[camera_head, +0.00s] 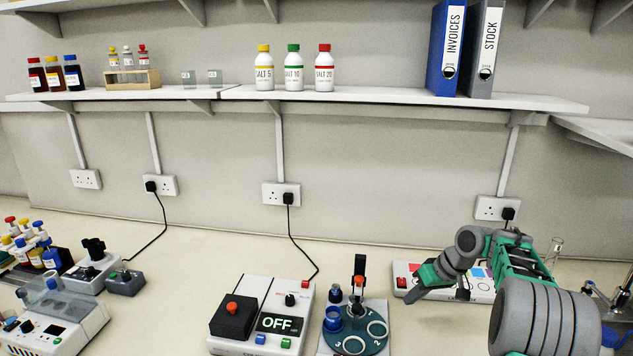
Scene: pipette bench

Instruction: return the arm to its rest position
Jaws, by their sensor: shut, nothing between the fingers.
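My gripper (413,296) is at the lower right, green and grey, pointing down and left. Its fingers look closed together and hold nothing. It hangs over the left part of a white panel (484,289) with a red switch and coloured patches. My arm comes in from the right edge, bent at its joints, and hides part of that panel. I cannot tell whether the fingertips touch anything.
A turntable device (356,330) with numbered rings and a blue cup stands left of my gripper. A glass vessel (554,251) stands behind my arm. The shelf (400,95) with bottles and binders runs above. Bare bench lies at left centre.

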